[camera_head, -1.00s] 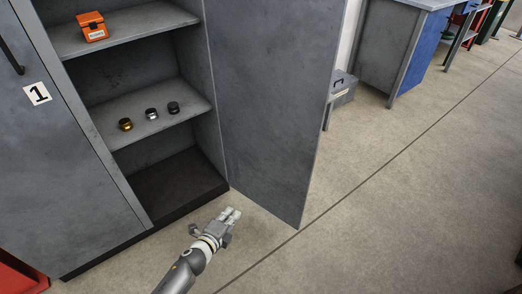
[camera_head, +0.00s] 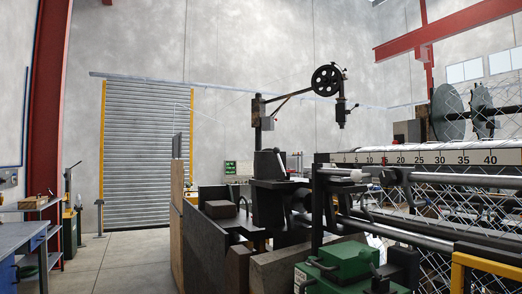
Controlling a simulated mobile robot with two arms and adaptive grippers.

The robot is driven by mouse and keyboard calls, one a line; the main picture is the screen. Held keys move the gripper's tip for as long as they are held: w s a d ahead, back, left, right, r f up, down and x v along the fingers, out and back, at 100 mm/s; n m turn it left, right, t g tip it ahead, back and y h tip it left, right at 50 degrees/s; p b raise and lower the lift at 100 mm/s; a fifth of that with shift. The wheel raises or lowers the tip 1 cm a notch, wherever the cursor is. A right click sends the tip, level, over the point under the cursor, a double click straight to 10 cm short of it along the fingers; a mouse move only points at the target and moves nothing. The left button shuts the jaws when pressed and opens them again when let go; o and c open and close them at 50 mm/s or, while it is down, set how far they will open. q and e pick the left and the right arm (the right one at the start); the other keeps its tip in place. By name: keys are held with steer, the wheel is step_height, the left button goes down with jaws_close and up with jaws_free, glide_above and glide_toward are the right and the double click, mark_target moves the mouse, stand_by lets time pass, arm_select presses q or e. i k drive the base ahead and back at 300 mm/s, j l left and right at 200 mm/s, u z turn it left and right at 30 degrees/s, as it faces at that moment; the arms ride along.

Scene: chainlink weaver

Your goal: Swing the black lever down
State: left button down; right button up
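The chain-link weaving machine fills the right half of the head view, with a numbered scale (camera_head: 430,158) along its top bar and wire mesh (camera_head: 490,110) behind and below it. I cannot tell which part is the black lever. Neither of my grippers is in view.
A green motor-like unit (camera_head: 335,262) and a yellow rail (camera_head: 488,264) stand at the machine's front. A post carries a black handwheel (camera_head: 327,80). A blue workbench (camera_head: 22,236) is at the left. Floor (camera_head: 130,262) between bench and machine is open.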

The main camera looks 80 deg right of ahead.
mark_target(276, 150)
steer(key=i+l, duration=0.15)
steer(key=l, duration=0.25)
steer(key=i+l, duration=0.2)
steer(key=l, duration=0.15)
steer(key=i+l, duration=0.15)
steer(key=l, duration=0.25)
steer(key=i+l, duration=0.15)
steer(key=l, duration=0.2)
steer(key=i+l, duration=0.2)
steer(key=l, duration=0.2)
steer(key=i+l, duration=0.15)
steer(key=l, duration=0.2)
steer(key=i+l+z, duration=0.2)
steer(key=l, duration=0.35)
steer(key=i+l+z, duration=0.2)
steer(key=i+l, duration=0.25)
steer(key=i+l+z, duration=0.2)
steer(key=i+l, duration=0.15)
steer(key=l, duration=0.15)
steer(key=z, duration=2)
